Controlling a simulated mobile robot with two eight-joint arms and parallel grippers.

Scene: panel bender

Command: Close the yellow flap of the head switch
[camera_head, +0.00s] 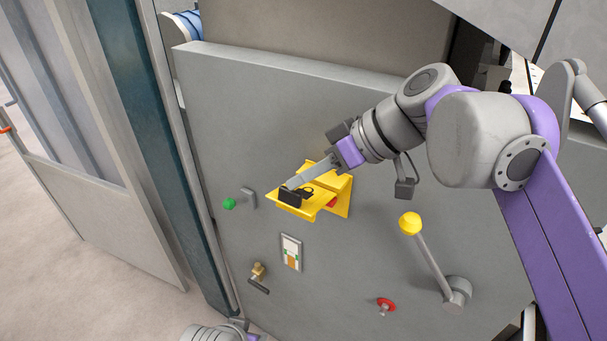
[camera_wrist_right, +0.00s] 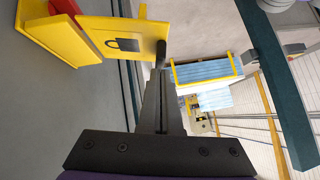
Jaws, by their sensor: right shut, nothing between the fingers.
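The yellow flap (camera_head: 310,206) of the head switch stands open, jutting out from the grey panel. It joins a yellow housing (camera_head: 343,192) on the panel, with a bit of red (camera_head: 332,202) showing inside. In the right wrist view the flap (camera_wrist_right: 110,30) carries a black padlock symbol. My right gripper (camera_head: 291,193) is shut and empty, its dark fingertips over the outer end of the flap. In the right wrist view the fingertips (camera_wrist_right: 160,52) are at the flap's outer edge; I cannot tell if they touch it. My left gripper's fingers are out of view.
The grey panel (camera_head: 200,120) also carries a green knob (camera_head: 229,203), a lever with a yellow ball (camera_head: 410,223), a red knob (camera_head: 387,304), a brass key-like part (camera_head: 258,270) and a small label plate (camera_head: 291,252). Open floor (camera_head: 60,260) lies at the left.

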